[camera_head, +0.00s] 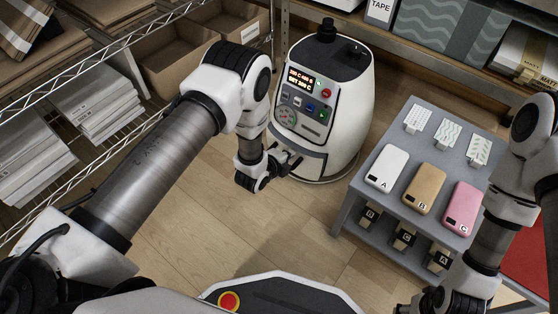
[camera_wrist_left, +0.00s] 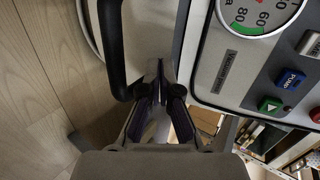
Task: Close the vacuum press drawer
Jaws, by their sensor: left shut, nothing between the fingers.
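The vacuum press (camera_head: 345,95) is a white rounded machine with a dark top, a lit display and a gauge, standing on the floor at the back. Its white drawer (camera_wrist_left: 145,30) with a black handle (camera_wrist_left: 112,55) is low on the front, below the control panel (camera_wrist_left: 215,65) in the head view. My left gripper (camera_head: 292,162) is at the drawer front, its fingers together and empty. In the left wrist view its fingertips (camera_wrist_left: 158,70) are beside the handle; contact is unclear. How far the drawer stands out is hard to tell. My right gripper (camera_head: 415,307) is partly cut off at the lower right.
A grey table (camera_head: 362,208) at right holds phone cases in white, tan and pink, with patterned cards behind and small boxes on its lower shelf. Wire shelving with packets (camera_head: 100,105) and cardboard boxes (camera_head: 180,65) stands at left. The floor (camera_head: 200,225) before the press is clear.

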